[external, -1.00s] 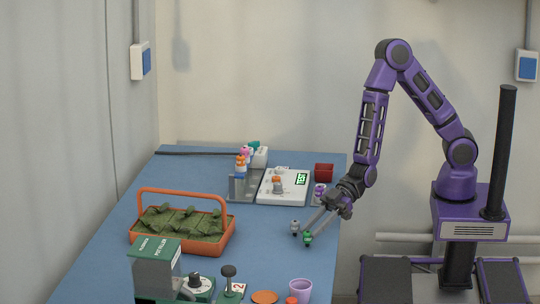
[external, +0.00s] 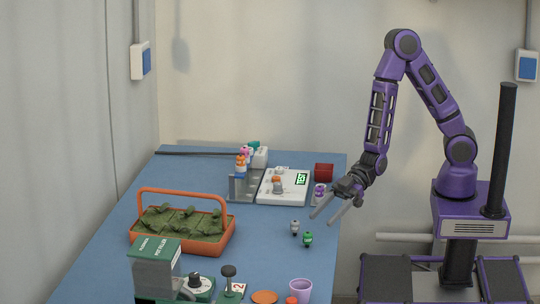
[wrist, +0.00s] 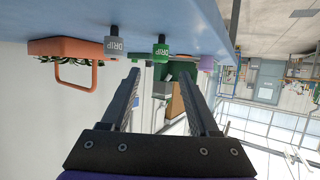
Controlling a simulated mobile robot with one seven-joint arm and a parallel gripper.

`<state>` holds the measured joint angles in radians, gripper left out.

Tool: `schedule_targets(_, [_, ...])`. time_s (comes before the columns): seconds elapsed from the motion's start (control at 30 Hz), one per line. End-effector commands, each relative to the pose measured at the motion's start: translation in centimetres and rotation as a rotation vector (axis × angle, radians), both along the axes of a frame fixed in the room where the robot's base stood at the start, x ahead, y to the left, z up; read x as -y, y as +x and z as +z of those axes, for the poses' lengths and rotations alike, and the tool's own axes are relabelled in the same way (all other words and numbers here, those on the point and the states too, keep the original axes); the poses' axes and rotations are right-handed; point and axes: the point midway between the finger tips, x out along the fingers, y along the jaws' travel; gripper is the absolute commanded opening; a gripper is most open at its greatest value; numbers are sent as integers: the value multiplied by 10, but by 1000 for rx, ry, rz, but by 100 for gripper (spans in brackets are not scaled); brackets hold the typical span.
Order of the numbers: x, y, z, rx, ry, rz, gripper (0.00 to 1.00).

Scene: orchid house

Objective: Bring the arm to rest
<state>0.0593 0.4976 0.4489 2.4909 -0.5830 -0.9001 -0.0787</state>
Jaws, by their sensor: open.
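My gripper (external: 322,214) is open and empty, held above the right part of the blue bench (external: 262,222). In the wrist view its two fingers (wrist: 172,88) are spread apart with nothing between them touching. A small grey piece (external: 295,227) and a small green piece (external: 307,239) stand on the bench below and to the left of the fingertips. In the wrist view the grey piece (wrist: 114,46) and the green piece (wrist: 161,52) bear the word DRIP and are clear of the fingers.
An orange-handled basket (external: 222,238) of green plants stands at left. A white device with a TEST display (external: 298,196), a dark red box (external: 324,171) and a bottle rack (external: 238,187) stand at the back. A green-and-grey pot filler (external: 155,275) and a purple cup (external: 300,290) are in front.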

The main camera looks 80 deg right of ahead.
Motion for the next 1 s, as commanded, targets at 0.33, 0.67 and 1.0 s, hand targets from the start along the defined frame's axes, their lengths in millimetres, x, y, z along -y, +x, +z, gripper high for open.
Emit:
schedule_targets(0.33, [17,-12,9,1,1,0,61])
schedule_targets(0.67, [16,-12,8,1,1,0,61])
schedule_targets(1.0, [75,74,54,82,2,-344,61])
